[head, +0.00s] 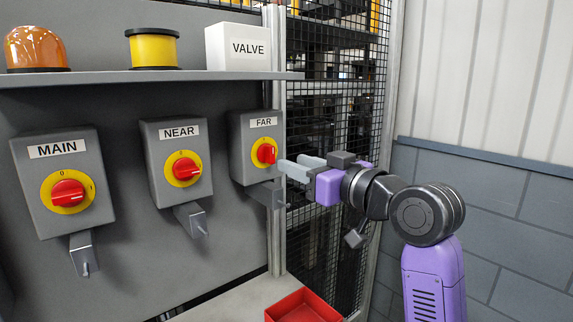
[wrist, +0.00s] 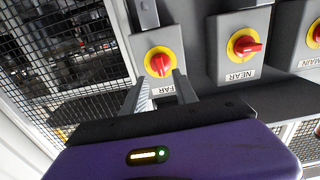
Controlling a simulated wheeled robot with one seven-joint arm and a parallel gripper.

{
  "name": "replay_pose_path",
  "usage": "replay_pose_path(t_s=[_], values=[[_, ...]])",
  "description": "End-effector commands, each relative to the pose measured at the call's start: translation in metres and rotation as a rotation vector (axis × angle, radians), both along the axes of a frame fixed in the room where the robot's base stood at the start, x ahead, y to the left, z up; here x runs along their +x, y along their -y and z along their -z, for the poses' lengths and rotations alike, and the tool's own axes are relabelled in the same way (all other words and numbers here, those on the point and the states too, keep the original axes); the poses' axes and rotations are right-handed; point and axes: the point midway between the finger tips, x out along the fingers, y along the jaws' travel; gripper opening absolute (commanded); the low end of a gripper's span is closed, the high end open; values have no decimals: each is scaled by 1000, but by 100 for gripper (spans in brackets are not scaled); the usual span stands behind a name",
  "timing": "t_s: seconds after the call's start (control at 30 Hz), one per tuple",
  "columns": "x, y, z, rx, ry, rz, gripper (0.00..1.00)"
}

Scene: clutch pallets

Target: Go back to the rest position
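My gripper (head: 294,168) is in front of the grey FAR switch box (head: 240,152), a little to the right of its red knob (head: 266,153) in the head view. In the wrist view, the two fingers of my gripper (wrist: 159,79) stand apart with a gap between them. The FAR knob (wrist: 160,64) shows just beyond that gap, on its yellow disc. Nothing is held between the fingers. I cannot tell whether a fingertip touches the knob. My arm reaches in from the right in the head view.
The NEAR box (head: 152,165) and MAIN box (head: 38,200) are left of FAR, with brackets below. A shelf (head: 190,76) holds an orange lamp (head: 36,50), a yellow spool (head: 153,48) and a VALVE box (head: 228,57). Mesh fencing (head: 335,105) and a red tray (head: 302,308) are nearby.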

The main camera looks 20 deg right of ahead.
Motion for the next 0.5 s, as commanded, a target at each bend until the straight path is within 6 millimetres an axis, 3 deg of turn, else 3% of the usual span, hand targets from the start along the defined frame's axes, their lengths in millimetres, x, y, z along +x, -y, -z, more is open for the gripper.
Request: replay_pose_path(t_s=[0.5], values=[[-9,2,0,-1,0,0,35]])
